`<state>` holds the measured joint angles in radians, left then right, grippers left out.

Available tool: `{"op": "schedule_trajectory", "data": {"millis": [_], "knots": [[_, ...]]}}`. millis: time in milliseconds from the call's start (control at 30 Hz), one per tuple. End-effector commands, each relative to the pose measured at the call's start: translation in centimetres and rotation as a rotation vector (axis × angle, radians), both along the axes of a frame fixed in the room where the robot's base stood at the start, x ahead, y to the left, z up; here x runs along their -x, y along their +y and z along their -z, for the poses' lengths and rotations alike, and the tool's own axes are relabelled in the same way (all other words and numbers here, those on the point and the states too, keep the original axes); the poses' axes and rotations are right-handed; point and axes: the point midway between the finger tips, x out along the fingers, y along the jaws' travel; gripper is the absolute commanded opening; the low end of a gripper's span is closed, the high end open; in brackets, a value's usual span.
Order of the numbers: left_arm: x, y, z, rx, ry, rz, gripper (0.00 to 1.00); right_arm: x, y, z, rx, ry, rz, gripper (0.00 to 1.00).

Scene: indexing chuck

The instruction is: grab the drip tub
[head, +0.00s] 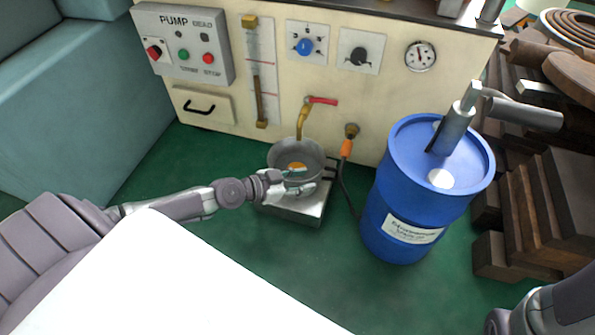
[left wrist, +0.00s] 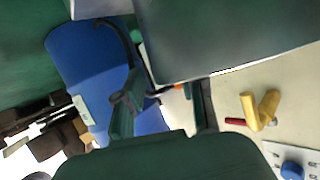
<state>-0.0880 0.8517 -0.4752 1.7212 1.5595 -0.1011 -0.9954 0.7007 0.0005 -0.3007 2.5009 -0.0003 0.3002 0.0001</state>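The drip tub (head: 310,152) is a round grey metal tub with something orange inside, under the brass tap (head: 302,120) in the head view. It stands on a low steel stand (head: 300,211). My left gripper (head: 302,181) is at the tub's near side, its fingers overlapping the tub in the picture. In the left wrist view the fingers (left wrist: 165,100) are apart with nothing clasped. The tub's grey wall (left wrist: 225,40) fills the top, close beyond the fingertips; I cannot tell whether they touch. My right gripper is not in view; only part of that arm shows.
A blue drum (head: 386,218) with a hand pump stands right of the tub. A hose with an orange end (head: 347,147) hangs close by. The cream machine panel (head: 365,90) is behind. Dark wooden blocks (head: 535,230) are stacked at right. Green floor lies clear in front.

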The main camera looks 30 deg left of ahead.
Motion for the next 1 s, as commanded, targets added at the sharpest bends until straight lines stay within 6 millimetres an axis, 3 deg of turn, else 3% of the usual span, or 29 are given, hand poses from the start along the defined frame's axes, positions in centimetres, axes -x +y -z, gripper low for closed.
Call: {"op": "schedule_trajectory", "data": {"millis": [200, 467, 700, 1000], "knots": [[-2.2, -1.3, 1.0, 0.000, -0.001, -0.001, 0.39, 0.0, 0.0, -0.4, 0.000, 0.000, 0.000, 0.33], [-2.4, -1.4, 1.1, -0.001, 0.000, 0.000, 0.39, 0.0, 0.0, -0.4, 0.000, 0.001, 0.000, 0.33], [-2.4, -1.4, 1.1, -0.001, -0.001, -0.001, 0.01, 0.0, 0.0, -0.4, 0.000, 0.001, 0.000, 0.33], [-2.4, -1.4, 1.1, -0.001, -0.001, -0.001, 0.00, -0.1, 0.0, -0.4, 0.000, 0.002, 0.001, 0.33]]}}
